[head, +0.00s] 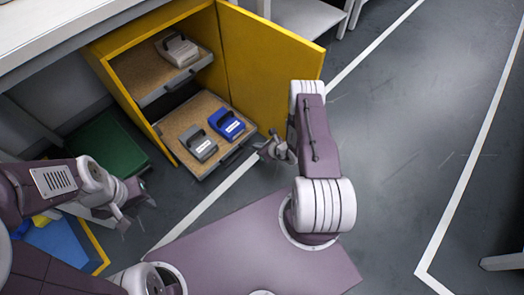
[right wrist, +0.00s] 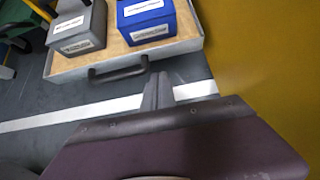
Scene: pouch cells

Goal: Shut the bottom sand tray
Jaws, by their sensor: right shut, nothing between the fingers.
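The bottom sand tray (head: 194,115) is pulled out of the yellow cabinet (head: 130,100). A grey pouch cell (head: 198,144) and a blue pouch cell (head: 227,124) stand on its sand. In the right wrist view the tray's front wall (right wrist: 185,46) and dark handle (right wrist: 118,72) face me. My right gripper (head: 262,149) is shut and empty, just in front of the tray; its fingers (right wrist: 157,88) point at the handle side and appear apart from it. My left gripper (head: 137,212) is open and empty, left of the tray and lower in the head view.
The upper tray (head: 145,76) holds a pale cell (head: 178,50) and is also partly out. The yellow door (head: 270,65) stands open, right of the trays and close to my right arm. A green box (head: 108,145) and a blue bin (head: 62,245) are at left.

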